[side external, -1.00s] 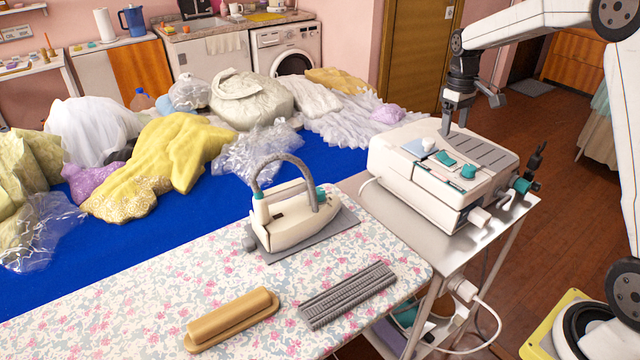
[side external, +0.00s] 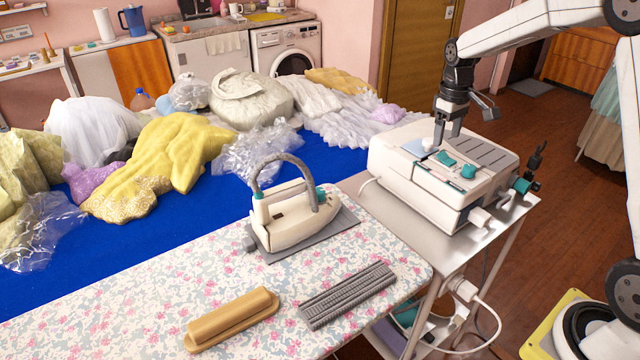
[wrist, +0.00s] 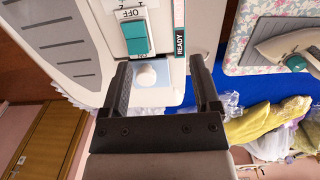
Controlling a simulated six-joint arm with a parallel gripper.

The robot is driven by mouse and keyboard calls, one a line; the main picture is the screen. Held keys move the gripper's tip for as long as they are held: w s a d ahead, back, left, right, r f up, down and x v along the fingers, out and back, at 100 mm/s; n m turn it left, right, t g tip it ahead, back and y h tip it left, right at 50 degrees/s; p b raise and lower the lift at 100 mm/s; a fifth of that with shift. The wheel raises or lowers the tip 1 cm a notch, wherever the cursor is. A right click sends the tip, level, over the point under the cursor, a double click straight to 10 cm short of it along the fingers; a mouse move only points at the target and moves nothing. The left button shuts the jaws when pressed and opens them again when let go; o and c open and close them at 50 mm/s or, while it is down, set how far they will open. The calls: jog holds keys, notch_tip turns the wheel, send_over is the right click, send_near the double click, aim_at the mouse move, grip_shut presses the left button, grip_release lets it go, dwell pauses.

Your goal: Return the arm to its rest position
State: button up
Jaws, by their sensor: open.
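My gripper (side external: 447,138) is over the top of the white steam generator box (side external: 420,193), its fingers pointing down near the white knob (side external: 429,144). In the wrist view my gripper (wrist: 162,75) is open, its two dark fingers apart with the pale round knob (wrist: 147,75) showing between them. A teal switch (wrist: 135,38) marked OFF lies just beyond the fingers. Whether the fingertips touch the box is hard to tell. My white arm reaches in from the upper right.
The iron (side external: 290,215) stands on a grey rest on the floral pressing board (side external: 230,290). A wooden block (side external: 232,318) and a grey ribbed pad (side external: 347,294) lie in front of it. Gowns and plastic cover the blue table (side external: 225,200). A metal cart (side external: 455,250) carries the box.

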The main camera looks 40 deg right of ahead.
jog(key=s+a+f+t, duration=0.1)
jog(key=s+a+f, duration=0.2)
jog(key=s+a, duration=0.5)
jog(key=s+a+f+t, duration=0.2)
jog(key=s+a+f, duration=0.1)
jog(key=s+a, duration=0.4)
jog(key=shift+s+a+f, duration=0.35)
jog(key=shift+a+f, duration=0.05)
jog(key=shift+a, duration=0.8)
